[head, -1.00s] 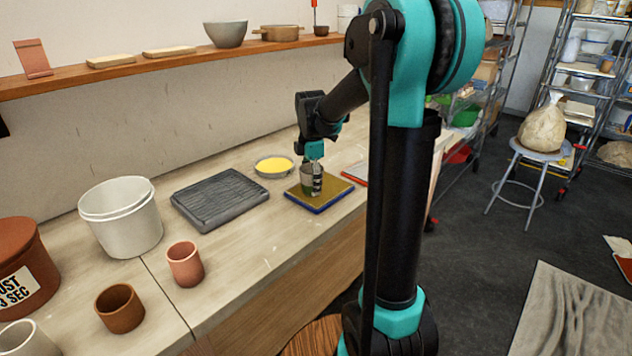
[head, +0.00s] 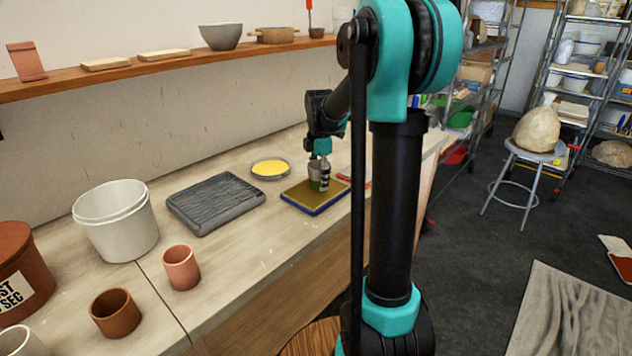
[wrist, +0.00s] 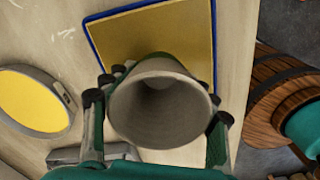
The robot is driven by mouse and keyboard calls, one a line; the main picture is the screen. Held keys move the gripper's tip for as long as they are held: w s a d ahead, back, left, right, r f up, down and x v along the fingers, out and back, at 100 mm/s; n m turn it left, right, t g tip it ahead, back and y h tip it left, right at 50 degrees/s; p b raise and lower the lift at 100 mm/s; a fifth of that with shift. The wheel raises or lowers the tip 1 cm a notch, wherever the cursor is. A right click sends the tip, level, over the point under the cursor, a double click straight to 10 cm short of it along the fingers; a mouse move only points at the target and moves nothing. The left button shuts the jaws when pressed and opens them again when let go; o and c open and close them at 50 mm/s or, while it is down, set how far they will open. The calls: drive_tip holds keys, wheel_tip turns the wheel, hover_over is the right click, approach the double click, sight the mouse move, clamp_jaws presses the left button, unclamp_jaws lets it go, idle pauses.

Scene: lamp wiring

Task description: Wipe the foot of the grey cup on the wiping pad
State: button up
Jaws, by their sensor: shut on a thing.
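The grey cup (wrist: 160,108) is upright between the fingers of my gripper (head: 320,172), its open mouth facing the wrist camera. The fingers grip it from both sides, as my gripper (wrist: 157,112) shows in the wrist view. In the head view the cup (head: 314,171) is at the wiping pad, over its back part. The wiping pad (head: 314,200) is a flat yellow-brown square with a blue edge; it also shows behind the cup in the wrist view (wrist: 110,40). The cup's foot is hidden in the wrist view, and I cannot tell whether it touches the pad.
A dish of yellow stuff (head: 270,169) stands left of the pad. A dark ridged slab (head: 215,203) lies further left. A white bucket (head: 117,225), a pink cup (head: 181,268) and a brown cup (head: 116,313) stand at the left. The bench front before the pad is clear.

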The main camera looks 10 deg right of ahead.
sight(308, 194)
drive_tip(key=shift+w+d, duration=0.8)
drive_tip(key=shift+d, duration=0.2)
drive_tip(key=shift+s+a, duration=0.8)
drive_tip(key=shift+a, duration=0.25)
drive_tip(key=shift+s+a, duration=0.8)
drive_tip(key=shift+a, duration=0.3)
drive_tip(key=shift+s+a, duration=0.8)
drive_tip(key=shift+a, duration=0.25)
drive_tip(key=shift+r, duration=0.1)
drive_tip(key=shift+r, duration=3)
